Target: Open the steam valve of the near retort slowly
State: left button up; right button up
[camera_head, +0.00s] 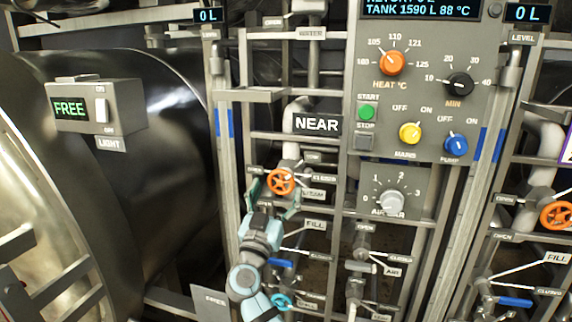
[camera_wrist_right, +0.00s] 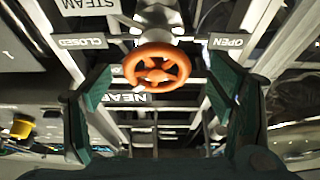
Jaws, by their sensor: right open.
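The near retort's steam valve is an orange handwheel (camera_head: 281,182) in the head view, just below the black NEAR sign and beside the STEAM label (camera_head: 313,194). My right gripper (camera_head: 273,196) reaches up to it from below, its fingers on either side of the wheel. In the right wrist view the handwheel (camera_wrist_right: 157,66) appears upside down, between the two spread green fingers (camera_wrist_right: 160,95), with a visible gap on both sides. CLOSED and OPEN labels flank it there. The gripper is open and holds nothing. My left gripper is not in view.
The control panel (camera_head: 413,150) with knobs stands right of the valve. Below are a FILL valve with a blue lever (camera_head: 281,263) and a blue handwheel (camera_head: 282,302). Grey frame posts and pipes surround the valve. Another orange handwheel (camera_head: 557,215) is at the far right.

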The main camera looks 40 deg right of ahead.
aim_at(280, 186)
jog(key=p+x, duration=0.1)
jog(key=x, duration=0.1)
jog(key=shift+w+d+r, duration=0.15)
jog(key=shift+w+r, duration=0.1)
jog(key=shift+w, duration=0.05)
jog(key=shift+d, duration=0.15)
jog(key=shift+s, duration=0.1)
jog(key=shift+s+d, duration=0.15)
jog(key=shift+c, duration=0.9)
jog(key=c, duration=1)
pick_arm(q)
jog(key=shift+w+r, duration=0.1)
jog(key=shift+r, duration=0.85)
pick_arm(e)
jog(key=shift+o, duration=0.2)
